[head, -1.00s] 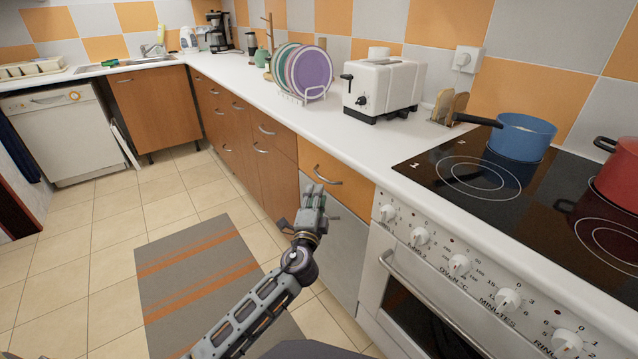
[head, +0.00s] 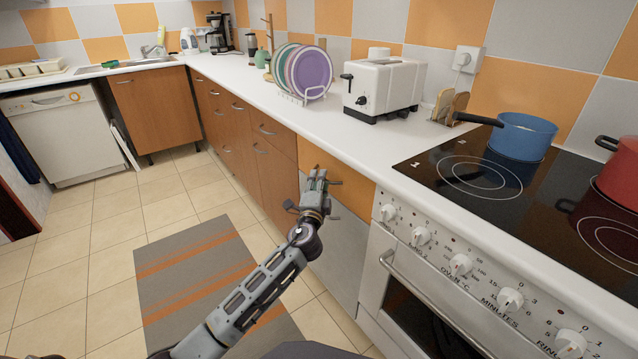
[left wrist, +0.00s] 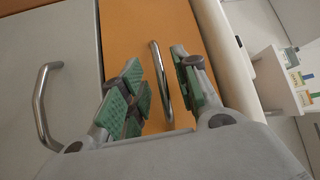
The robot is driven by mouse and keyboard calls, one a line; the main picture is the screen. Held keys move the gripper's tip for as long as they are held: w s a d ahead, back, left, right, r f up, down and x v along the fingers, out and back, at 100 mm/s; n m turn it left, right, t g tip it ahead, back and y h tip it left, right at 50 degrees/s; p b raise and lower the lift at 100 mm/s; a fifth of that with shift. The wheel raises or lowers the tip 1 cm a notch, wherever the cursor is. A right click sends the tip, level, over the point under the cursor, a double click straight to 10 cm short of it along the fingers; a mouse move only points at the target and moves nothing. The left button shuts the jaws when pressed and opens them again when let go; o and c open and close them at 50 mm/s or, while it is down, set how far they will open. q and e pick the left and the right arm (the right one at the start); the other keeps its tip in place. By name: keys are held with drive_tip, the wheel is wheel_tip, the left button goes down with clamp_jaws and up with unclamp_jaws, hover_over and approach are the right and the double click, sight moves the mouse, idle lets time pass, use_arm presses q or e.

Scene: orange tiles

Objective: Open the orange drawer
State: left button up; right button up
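The orange drawer (head: 345,191) is closed in the cabinet under the white counter, left of the oven. My left gripper (head: 318,176) is in front of it and hides its handle in the head view. In the left wrist view the drawer (left wrist: 126,28) shows with its curved metal handle (left wrist: 160,84) between the two green-padded fingers of the left gripper (left wrist: 165,88). The fingers are open, one on each side of the handle, with gaps to it. My right gripper is not in view.
The oven (head: 440,290) with its knobs stands right of the drawer. A grey door (head: 340,255) is below it; its handle (left wrist: 42,100) shows in the left wrist view. A blue pot (head: 524,137) is on the hob. The tiled floor is open around a striped rug (head: 200,270).

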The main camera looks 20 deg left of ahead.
use_arm(q)
clamp_jaws()
idle(0.4)
drive_tip(key=shift+a, duration=0.1)
